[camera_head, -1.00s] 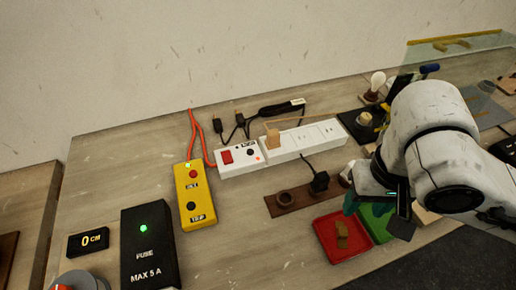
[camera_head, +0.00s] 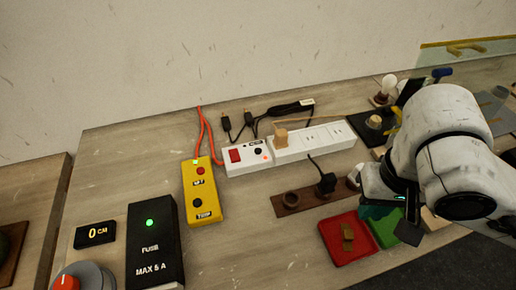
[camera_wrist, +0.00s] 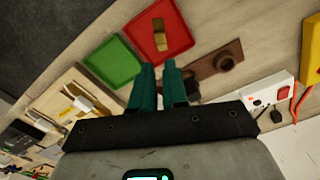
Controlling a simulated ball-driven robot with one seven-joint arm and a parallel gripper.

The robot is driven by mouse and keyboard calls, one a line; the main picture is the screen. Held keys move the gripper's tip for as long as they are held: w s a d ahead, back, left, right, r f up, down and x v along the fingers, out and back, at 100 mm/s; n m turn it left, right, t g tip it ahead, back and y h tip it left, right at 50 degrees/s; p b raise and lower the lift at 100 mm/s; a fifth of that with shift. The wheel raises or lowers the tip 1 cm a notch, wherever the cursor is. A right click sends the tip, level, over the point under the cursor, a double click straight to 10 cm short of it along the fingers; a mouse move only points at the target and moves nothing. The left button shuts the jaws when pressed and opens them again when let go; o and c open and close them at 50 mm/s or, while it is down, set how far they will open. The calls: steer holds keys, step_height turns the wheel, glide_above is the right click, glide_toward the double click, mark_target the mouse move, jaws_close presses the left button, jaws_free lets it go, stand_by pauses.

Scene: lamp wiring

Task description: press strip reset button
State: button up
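The white power strip (camera_head: 310,141) lies at the middle of the workbench in the head view, with a red switch (camera_head: 235,155), a small black round button (camera_head: 257,151) and a small red light at its left end. That end also shows at the right of the wrist view (camera_wrist: 268,92). A wooden block (camera_head: 281,135) sits on the strip. My gripper (camera_wrist: 158,66) shows two teal fingers a narrow gap apart with nothing between them. It is over the trays, to the right of the strip's button end and apart from it; the arm partly hides it in the head view.
A red tray (camera_head: 326,232) and a green tray (camera_wrist: 95,68) are near my gripper. A brown socket board (camera_head: 280,207) with a black plug lies in front of the strip. A yellow box (camera_head: 207,183) with an orange cable and a black fuse box (camera_head: 153,245) are at left.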

jaws_close()
stand_by(0.8)
stand_by(0.4)
